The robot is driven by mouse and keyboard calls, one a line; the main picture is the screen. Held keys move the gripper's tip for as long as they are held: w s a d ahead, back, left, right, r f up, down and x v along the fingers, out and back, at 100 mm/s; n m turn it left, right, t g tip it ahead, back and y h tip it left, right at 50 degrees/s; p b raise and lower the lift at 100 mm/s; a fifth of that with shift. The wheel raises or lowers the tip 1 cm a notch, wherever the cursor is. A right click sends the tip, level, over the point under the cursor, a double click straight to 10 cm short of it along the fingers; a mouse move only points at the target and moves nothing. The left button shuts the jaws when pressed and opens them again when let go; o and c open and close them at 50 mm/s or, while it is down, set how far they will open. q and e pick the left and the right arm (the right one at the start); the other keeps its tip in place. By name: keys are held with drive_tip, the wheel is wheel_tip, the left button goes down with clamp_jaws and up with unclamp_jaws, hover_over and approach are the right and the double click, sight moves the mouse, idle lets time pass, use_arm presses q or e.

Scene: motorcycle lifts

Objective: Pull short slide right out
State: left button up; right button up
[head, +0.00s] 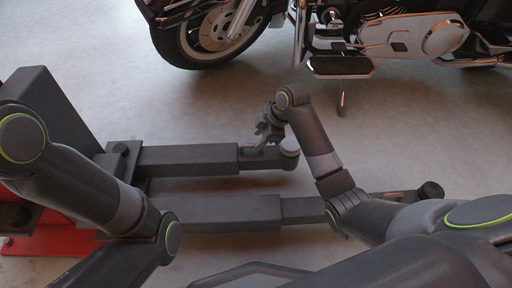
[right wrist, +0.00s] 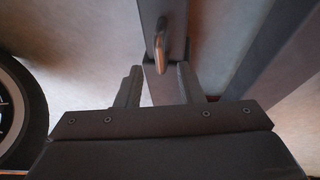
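Two dark lift beams lie low over the floor, each with a narrower slide coming out of its right end. The far slide (head: 268,161) is the shorter in view and ends in a round pad (head: 289,146). A small metal handle stands on it and shows in the right wrist view (right wrist: 160,45). My right gripper (head: 262,141) is over this slide by the handle. In the right wrist view its two fingers (right wrist: 159,78) are apart, either side of the slide's line, with the handle between or just beyond the tips; contact is unclear. My left gripper is out of view.
The near slide (head: 303,210) reaches further right, partly behind my right arm, to another round pad (head: 431,190). A red base (head: 22,246) and dark post (head: 50,100) stand at left. A motorcycle (head: 400,35) stands at the back. Floor between is clear.

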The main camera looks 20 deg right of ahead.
drive_tip(key=shift+b+x, duration=0.9)
drive_tip(key=shift+x, duration=0.85)
clamp_jaws()
